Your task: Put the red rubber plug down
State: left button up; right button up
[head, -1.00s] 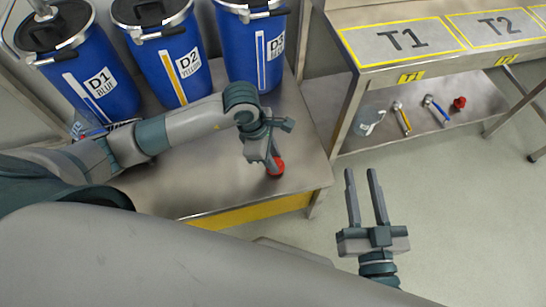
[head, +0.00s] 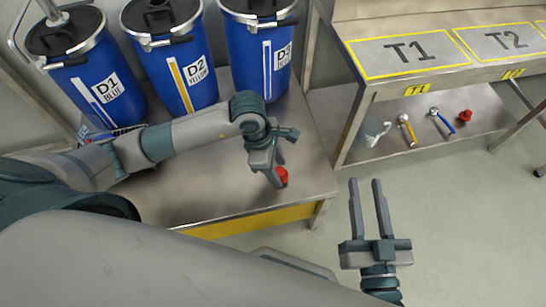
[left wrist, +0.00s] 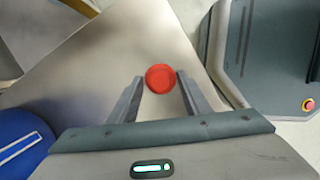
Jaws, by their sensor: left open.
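The red rubber plug (head: 282,177) is on the steel bench near its front right corner. It also shows in the left wrist view (left wrist: 160,78), as a round red top between the fingertips. My left gripper (head: 272,172) points down at the plug; in the left wrist view its open fingers (left wrist: 160,92) stand on either side, with a gap seen at the left finger and little gap at the right. My right gripper (head: 369,182) is open and empty above the floor.
Blue drums D1 (head: 85,75), D2 (head: 180,62) and D3 (head: 262,50) stand along the back of the bench (head: 215,180). At right, a table has marked areas T1 (head: 405,50) and T2 (head: 500,40). Its lower shelf holds tools and another red object (head: 465,115).

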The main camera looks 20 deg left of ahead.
pick_arm(q)
jog(key=shift+r, duration=0.1)
jog(key=p+v, duration=0.2)
jog(key=v, duration=1)
pick_arm(e)
notch_tip(320, 180, down, 7)
jog(key=s+d+g+h, duration=0.1)
jog(key=d+g, duration=0.1)
jog(key=g, duration=0.2)
